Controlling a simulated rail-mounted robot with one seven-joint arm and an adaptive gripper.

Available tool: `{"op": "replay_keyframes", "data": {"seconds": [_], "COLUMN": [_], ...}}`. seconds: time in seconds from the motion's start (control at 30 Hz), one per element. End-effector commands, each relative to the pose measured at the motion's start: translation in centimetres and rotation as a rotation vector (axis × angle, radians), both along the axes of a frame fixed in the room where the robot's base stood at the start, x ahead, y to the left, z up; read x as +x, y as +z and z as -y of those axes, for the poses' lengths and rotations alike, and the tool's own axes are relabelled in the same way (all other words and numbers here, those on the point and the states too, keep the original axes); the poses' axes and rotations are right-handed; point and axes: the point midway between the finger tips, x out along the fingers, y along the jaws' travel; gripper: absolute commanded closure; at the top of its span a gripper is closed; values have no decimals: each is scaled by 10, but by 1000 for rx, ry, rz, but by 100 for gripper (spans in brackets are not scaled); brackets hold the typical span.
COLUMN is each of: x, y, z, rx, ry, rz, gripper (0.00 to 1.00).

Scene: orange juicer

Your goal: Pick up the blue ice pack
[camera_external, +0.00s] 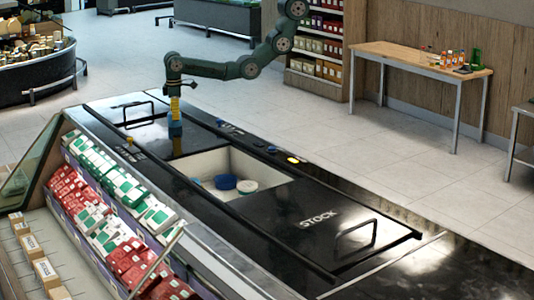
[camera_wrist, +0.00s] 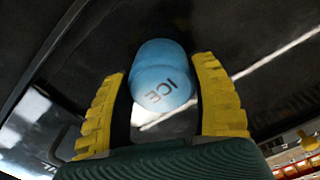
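The blue ice pack (camera_wrist: 163,75) is a rounded, short cylinder marked ICE. In the wrist view it sits between the two yellow fingertips of my gripper (camera_wrist: 161,66), close to both. I cannot tell whether both fingers press on it. In the external view my gripper (camera_external: 175,106) points straight down above the far black lid of the counter. A blue piece (camera_external: 175,129), seemingly the ice pack, is directly beneath the fingers. Whether it rests on the lid or hangs just above it is unclear.
An open white bin (camera_external: 205,163) in the counter holds a blue round thing (camera_external: 225,182) and a pale tub (camera_external: 247,186). A closed lid marked STOCK (camera_external: 320,220) is at the right. Shelves of red and green packets (camera_external: 110,190) line the front. A wooden table (camera_external: 400,57) stands behind.

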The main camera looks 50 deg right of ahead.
Motion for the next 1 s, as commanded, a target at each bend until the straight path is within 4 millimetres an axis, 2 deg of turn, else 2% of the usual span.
{"op": "replay_keyframes", "data": {"seconds": [0.03, 0.17, 0.57, 0.67, 0.77, 0.83, 0.9, 0.93, 1.0], "x": [0, 0, 1, 1, 1, 1, 1, 0, 0], "y": [0, 0, 5, 15, 34, 51, 81, 87, 86], "z": [0, 0, -1, -1, -2, -2, -1, 0, 0], "rx": [0, 0, 2, 4, 7, 8, 4, 2, -1], "ry": [0, 0, 0, 0, 0, 0, 0, 0, 0], "rz": [0, 0, 2, 3, 4, 5, 3, 2, -1], "gripper": [55, 80, 80, 80, 80, 80, 80, 80, 80]}}
